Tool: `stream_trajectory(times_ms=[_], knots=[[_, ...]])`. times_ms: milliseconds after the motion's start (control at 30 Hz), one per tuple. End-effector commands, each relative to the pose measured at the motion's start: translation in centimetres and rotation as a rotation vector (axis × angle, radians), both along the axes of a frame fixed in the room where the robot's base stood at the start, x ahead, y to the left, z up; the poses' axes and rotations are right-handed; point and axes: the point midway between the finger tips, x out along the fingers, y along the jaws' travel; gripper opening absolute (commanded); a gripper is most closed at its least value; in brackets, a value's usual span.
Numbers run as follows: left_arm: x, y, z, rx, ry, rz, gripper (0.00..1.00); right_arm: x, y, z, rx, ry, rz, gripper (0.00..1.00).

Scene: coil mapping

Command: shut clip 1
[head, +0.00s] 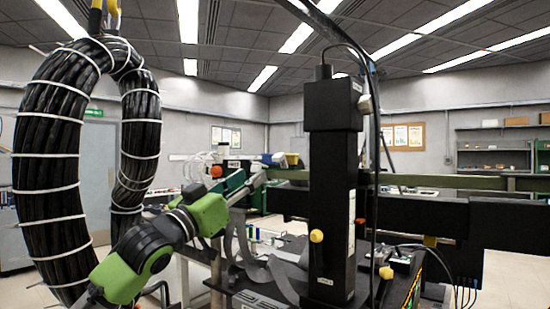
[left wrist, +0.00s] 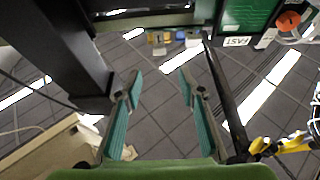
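My left gripper (head: 250,182) reaches in from the lower left in the head view, in front of the machine's green part. In the left wrist view its two teal fingers (left wrist: 161,82) are spread, with nothing between them. Beyond the fingertips, small blue, yellow and pale pieces (left wrist: 158,42) sit at the edge of a dark bar. I cannot tell whether one of them is clip 1, or how a clip stands. A blue piece (head: 276,158) and a yellow one (head: 293,159) also show behind the gripper in the head view. My right gripper is not in view.
A black upright column (head: 330,200) with yellow knobs stands right of the gripper. A thick bundle of black cables (head: 52,150) with white ties hangs at the left. An orange-red knob (left wrist: 288,20) and a "FAST" label (left wrist: 237,41) are at the wrist view's upper right.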

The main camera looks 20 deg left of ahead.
Motion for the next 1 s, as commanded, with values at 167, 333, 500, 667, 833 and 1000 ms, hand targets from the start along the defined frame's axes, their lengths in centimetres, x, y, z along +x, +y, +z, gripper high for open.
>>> stream_trajectory(times_ms=[167,333,500,667,833,1000], knots=[[3.5,-1.3,2.1,-0.003,0.003,-0.001,0.36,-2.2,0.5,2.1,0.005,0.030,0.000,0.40],[6.4,-2.3,3.3,-0.002,0.002,0.000,0.36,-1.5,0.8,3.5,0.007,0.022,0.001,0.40],[8.3,-3.0,3.9,-0.001,0.002,0.001,0.36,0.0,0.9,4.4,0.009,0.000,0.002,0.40],[9.2,-3.3,4.1,0.000,0.002,0.001,0.36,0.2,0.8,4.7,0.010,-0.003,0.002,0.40],[9.3,-3.4,4.1,0.000,0.002,0.001,0.36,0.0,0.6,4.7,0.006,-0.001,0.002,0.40],[9.3,-3.4,4.1,0.000,0.001,0.001,0.28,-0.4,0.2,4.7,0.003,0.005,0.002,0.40]])
